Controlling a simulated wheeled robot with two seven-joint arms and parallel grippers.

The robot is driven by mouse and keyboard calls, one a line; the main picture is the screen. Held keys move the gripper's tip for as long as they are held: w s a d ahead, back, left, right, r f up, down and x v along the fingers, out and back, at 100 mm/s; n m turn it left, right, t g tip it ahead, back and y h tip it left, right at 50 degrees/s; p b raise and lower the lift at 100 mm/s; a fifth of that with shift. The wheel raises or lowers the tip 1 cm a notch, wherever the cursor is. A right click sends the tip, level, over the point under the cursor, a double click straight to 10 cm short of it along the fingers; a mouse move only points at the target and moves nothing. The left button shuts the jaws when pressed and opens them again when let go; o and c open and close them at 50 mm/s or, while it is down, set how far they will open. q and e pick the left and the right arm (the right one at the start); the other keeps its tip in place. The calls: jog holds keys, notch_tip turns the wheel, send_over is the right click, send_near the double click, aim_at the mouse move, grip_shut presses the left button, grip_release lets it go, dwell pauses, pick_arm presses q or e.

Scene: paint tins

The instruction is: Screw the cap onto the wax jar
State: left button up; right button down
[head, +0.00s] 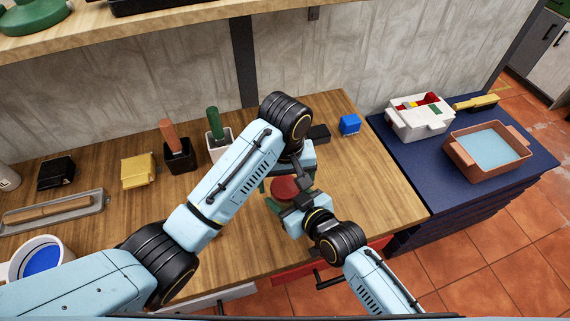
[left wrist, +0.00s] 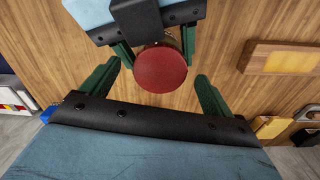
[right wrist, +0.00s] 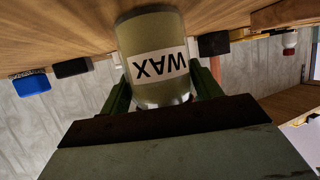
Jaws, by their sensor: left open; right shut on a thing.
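The wax jar (right wrist: 155,35) stands upright on the wooden worktop, its WAX label upside down in the right wrist view. My right gripper (right wrist: 163,88) is shut on the jar, one green finger on each side. The round red cap (left wrist: 161,68) lies over the jar's top, and also shows in the head view (head: 285,188). I cannot tell whether it is seated on the thread. My left gripper (left wrist: 157,76) is open above, its fingers on either side of the cap with gaps. My left arm partly hides the jar and cap in the head view.
A blue block (head: 349,124) and a black block (head: 319,134) lie behind the grippers. Brush holders (head: 178,156), a yellow block (head: 138,171) and a tray (head: 52,212) are to the left. A blue cabinet (head: 400,150) stands right. The worktop right of the grippers is clear.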

pick_arm(q)
jog(key=r, duration=0.5)
jog(key=shift+w+a+r, duration=0.1)
jog(key=shift+w+r, duration=0.05)
jog(key=shift+w, duration=0.05)
jog(key=shift+s+r, duration=0.15)
jog(key=shift+r, duration=2.75)
pick_arm(e)
jog(key=shift+c, duration=1.2)
grip_release()
pick_arm(q)
notch_tip(320, 180, up, 2)
jog(key=p, duration=0.2)
jog(key=shift+r+p, duration=0.25)
jog(key=shift+p, duration=0.05)
pick_arm(e)
jog(key=v, duration=1.3)
jog(key=shift+s+d, duration=0.15)
jog(key=shift+f, duration=0.1)
